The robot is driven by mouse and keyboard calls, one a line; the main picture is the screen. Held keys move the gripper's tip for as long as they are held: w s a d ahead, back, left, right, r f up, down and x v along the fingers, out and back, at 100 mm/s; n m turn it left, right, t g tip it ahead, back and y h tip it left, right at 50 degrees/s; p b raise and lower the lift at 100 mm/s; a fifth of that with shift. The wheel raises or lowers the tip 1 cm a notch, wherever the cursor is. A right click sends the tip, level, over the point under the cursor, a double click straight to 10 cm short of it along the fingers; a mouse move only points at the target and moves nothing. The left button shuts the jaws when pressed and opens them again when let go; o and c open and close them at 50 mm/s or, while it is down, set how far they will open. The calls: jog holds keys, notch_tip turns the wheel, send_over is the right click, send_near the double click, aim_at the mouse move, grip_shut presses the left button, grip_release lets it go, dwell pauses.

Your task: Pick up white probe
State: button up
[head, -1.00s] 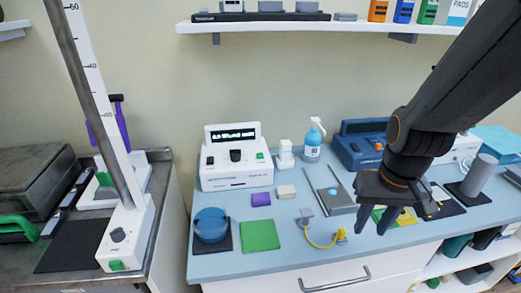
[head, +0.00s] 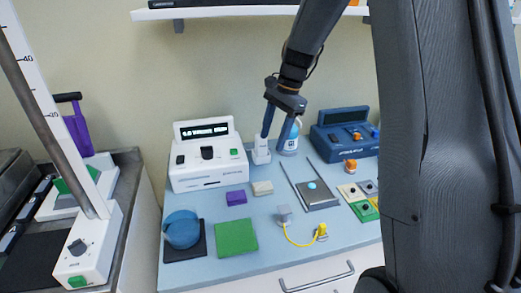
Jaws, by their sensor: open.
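A small white upright piece, which looks like the white probe (head: 261,155), stands on the blue counter (head: 190,270) between the white display unit and the spray bottle. My gripper (head: 274,138) is open and points down in front of its upper part, one finger over its top and the other towards the bottle. The fingers hide part of the probe. I cannot tell whether they touch it or how far apart in depth they are.
The white display unit (head: 208,158) is close on the left. The spray bottle (head: 290,145) is close on the right, partly behind my gripper. A blue console (head: 345,135) stands further right. A purple block (head: 236,198) and a cream block (head: 262,188) lie in front.

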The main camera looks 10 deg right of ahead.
aim_at(261, 141)
jog(key=w+d+m+y, duration=0.1)
jog(key=w+m, duration=0.3)
jog(key=w, duration=0.3)
jog(key=shift+m+y, duration=0.3)
jog(key=p+x, duration=0.1)
jog(key=x, duration=0.2)
jog(key=p+x, duration=0.1)
jog(key=x, duration=0.3)
jog(key=shift+w+a+f, duration=0.15)
jog(key=shift+w+a, duration=0.05)
jog(key=shift+w, duration=0.05)
jog(key=shift+c, duration=0.3)
jog(key=c, duration=1.1)
